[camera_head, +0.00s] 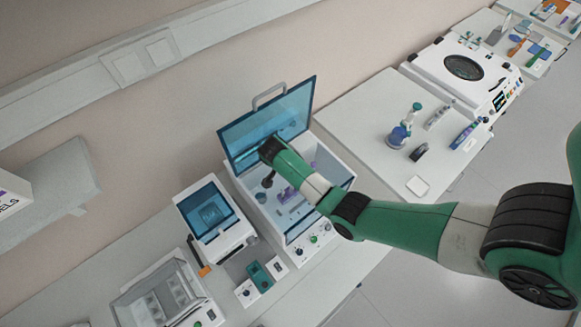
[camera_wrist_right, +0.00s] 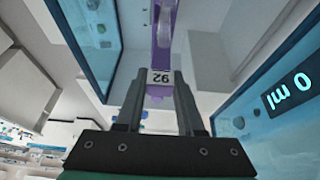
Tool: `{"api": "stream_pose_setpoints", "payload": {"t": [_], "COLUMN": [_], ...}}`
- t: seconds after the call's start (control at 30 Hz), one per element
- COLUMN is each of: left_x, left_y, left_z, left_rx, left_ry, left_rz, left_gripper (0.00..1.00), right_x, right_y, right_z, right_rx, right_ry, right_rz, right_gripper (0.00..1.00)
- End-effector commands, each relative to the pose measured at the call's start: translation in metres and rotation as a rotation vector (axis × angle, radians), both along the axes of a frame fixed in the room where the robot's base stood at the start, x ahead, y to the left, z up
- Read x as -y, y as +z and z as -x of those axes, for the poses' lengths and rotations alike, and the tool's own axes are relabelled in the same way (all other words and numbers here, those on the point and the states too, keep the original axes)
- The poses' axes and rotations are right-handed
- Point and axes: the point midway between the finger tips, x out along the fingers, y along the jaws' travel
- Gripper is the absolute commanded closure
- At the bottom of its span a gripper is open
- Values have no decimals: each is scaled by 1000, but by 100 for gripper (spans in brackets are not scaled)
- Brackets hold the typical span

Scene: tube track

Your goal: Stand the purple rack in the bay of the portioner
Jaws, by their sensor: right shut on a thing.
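The portioner (camera_head: 246,181) is a white box with a raised blue see-through lid (camera_head: 290,112), standing mid-picture in the head view. My right arm reaches over it from the right. My right gripper (camera_wrist_right: 160,88) is shut on the purple rack (camera_wrist_right: 163,30), which has a white number label between the fingers. In the head view the right gripper (camera_head: 268,181) is dark and small, inside the portioner's opening. A purple shape (camera_head: 288,194) shows beside it; I cannot tell whether it is the held rack. The bay is not clearly visible, partly hidden by my arm. My left gripper is not in view.
A smaller blue-lidded device (camera_head: 208,210) stands left of the portioner, with a clear-lidded box (camera_head: 160,293) in front. A teal device (camera_head: 260,277) lies near the front. A display reading 0 ml (camera_wrist_right: 292,95) is close on the right in the wrist view.

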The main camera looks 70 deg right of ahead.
Motion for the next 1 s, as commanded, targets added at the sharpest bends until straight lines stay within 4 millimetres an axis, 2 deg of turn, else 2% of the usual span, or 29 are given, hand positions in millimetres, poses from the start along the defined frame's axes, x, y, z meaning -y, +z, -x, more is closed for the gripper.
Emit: {"api": "stream_pose_setpoints", "payload": {"t": [0.03,0.3,0.5,0.7,1.0], "left_x": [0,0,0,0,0], "left_y": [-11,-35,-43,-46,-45], "left_z": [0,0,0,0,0], "left_rx": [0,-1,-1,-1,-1], "left_ry": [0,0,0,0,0], "left_rz": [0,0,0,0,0], "left_gripper": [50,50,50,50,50], "right_x": [0,2,3,4,4], "right_y": [-13,-54,-76,-86,-86], "right_z": [0,1,3,4,4], "right_rx": [1,1,1,2,2], "right_ry": [0,-5,-8,-11,-11], "right_rz": [0,0,1,1,1], "right_gripper": [100,100,100,100,100]}}
